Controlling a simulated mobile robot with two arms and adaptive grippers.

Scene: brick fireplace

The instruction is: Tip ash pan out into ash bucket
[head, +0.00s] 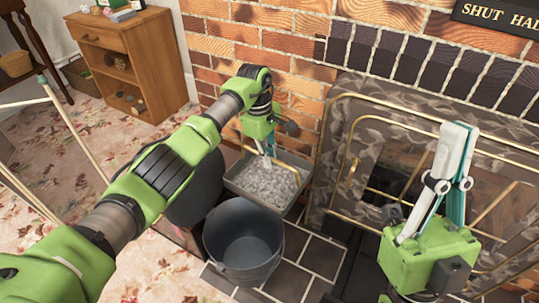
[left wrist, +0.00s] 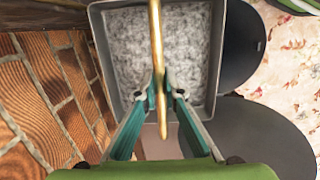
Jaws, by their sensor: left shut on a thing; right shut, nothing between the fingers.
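The ash pan (head: 258,199) is a grey rectangular tray full of pale grey ash (head: 265,180). It looks about level, just beyond the far rim of the ash bucket, close to the brick wall. My left gripper (head: 270,157) is above the pan, shut on its brass handle; in the left wrist view the fingers (left wrist: 167,97) close on the handle (left wrist: 156,45) over the ash. The ash bucket (head: 250,270) is dark grey, round and upright on the tiled hearth; its visible inside looks empty. My right gripper (head: 458,127) is shut and empty, pointing up before the fireplace.
The fireplace surround (head: 420,120) with brass-railed screen is at right. Brick wall (head: 285,60) stands behind the pan. A wooden cabinet (head: 150,60) is at back left, and thin pale rods (head: 75,130) stand at left. Floral carpet (head: 50,150) lies left of the hearth.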

